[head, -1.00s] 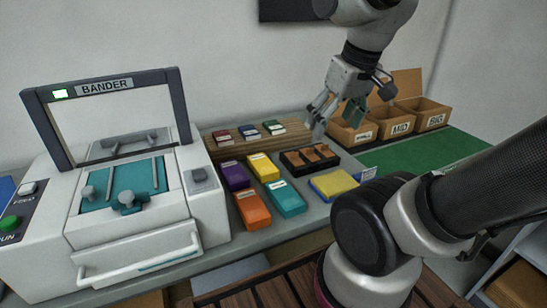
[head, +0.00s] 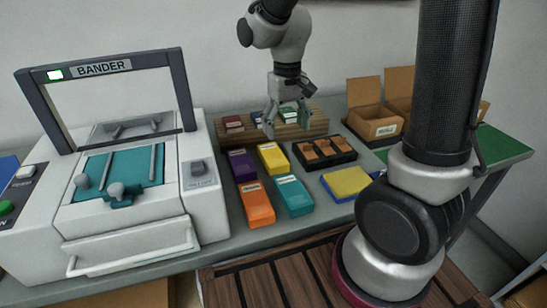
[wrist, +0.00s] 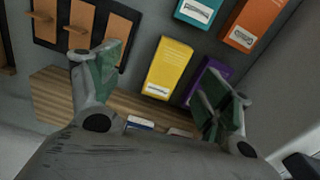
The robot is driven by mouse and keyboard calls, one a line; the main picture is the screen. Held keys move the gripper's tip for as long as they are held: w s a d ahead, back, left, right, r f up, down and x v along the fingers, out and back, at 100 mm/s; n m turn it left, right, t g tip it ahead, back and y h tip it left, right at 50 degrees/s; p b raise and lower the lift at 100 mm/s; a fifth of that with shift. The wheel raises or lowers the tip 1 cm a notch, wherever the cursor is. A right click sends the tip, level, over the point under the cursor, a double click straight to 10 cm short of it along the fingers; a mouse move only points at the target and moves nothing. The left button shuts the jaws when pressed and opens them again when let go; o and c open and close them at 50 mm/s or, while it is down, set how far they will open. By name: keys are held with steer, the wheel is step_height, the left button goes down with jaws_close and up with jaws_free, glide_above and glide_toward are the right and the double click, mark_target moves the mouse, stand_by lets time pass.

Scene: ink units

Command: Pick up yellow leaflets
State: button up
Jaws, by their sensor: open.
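The yellow leaflets (head: 272,158) form an upright-edged stack with a white label, lying on the grey bench between the purple stack and the black tray. They also show in the wrist view (wrist: 168,66), between my two fingers in the picture and beyond the fingertips. My gripper (head: 286,122) is open and empty, above the bench near the wooden rack, behind and above the yellow stack in the head view. Its green-padded fingers spread wide in the wrist view (wrist: 166,76). Nothing touches the yellow stack except possibly its neighbours; that contact is unclear.
A purple stack (head: 241,164), an orange stack (head: 257,204) and a teal stack (head: 293,196) lie close by. A black tray (head: 325,164), a yellow-and-blue block (head: 346,184) and a wooden rack (head: 316,127) are around them. The bander (head: 134,226) stands left; cardboard boxes (head: 374,127) stand right.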

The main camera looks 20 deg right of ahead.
mark_target(273, 154)
steer(key=shift+m, duration=0.5)
steer(key=w+a+f, duration=0.3)
steer(key=shift+w+f, duration=0.2)
steer(key=shift+w, duration=0.1)
steer(key=f, duration=0.7)
steer(key=shift+d+f, duration=0.2)
steer(key=shift+d, duration=0.05)
steer(key=shift+c, duration=0.2)
steer(key=c, duration=1.1)
steer(key=shift+c, duration=0.2)
